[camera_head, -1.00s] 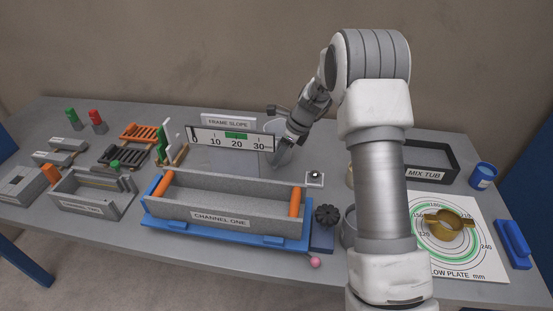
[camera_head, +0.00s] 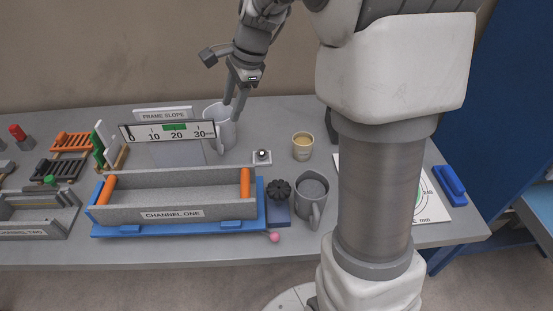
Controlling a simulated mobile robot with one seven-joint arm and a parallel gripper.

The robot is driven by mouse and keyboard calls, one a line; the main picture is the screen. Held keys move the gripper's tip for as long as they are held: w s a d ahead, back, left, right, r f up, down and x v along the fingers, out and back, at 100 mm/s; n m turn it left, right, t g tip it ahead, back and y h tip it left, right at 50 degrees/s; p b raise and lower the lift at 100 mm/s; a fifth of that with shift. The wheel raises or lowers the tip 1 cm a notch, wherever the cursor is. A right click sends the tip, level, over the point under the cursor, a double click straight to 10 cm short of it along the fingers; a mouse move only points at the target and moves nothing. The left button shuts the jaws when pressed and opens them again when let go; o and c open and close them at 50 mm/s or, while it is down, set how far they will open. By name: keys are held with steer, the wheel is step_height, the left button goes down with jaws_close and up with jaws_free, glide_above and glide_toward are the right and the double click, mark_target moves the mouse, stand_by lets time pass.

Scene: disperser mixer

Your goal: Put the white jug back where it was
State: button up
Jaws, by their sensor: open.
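A pale jug (camera_head: 224,133), which looks like the white jug, stands upright on the table at the right end of the slope scale. The scale hides part of its left side. My gripper (camera_head: 235,103) points down at the jug's rim from above, its fingers apart. I cannot tell whether a finger touches the jug. A second, grey jug (camera_head: 311,193) with grey contents stands at the front of the table, its handle toward the front.
The slope scale (camera_head: 168,133) stands left of the pale jug. The CHANNEL ONE trough (camera_head: 172,213) lies in front on a blue base. A small button box (camera_head: 262,156), a tan cup (camera_head: 302,146) and a black knob (camera_head: 279,189) are nearby. My arm hides much of the right side.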

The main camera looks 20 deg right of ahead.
steer(key=s+r+n+t+h, duration=0.1)
steer(key=s+r+n, duration=0.1)
steer(key=s+n, duration=0.6)
steer(key=s+r+n+t+h, duration=0.1)
steer(key=s+n, duration=0.7)
steer(key=s, duration=0.9)
steer(key=shift+s+d+r+n+t+h, duration=0.3)
steer(key=shift+d+r+h, duration=0.15)
steer(key=shift+r, duration=0.45)
steer(key=shift+s+a, duration=0.1)
steer(key=shift+s, duration=0.05)
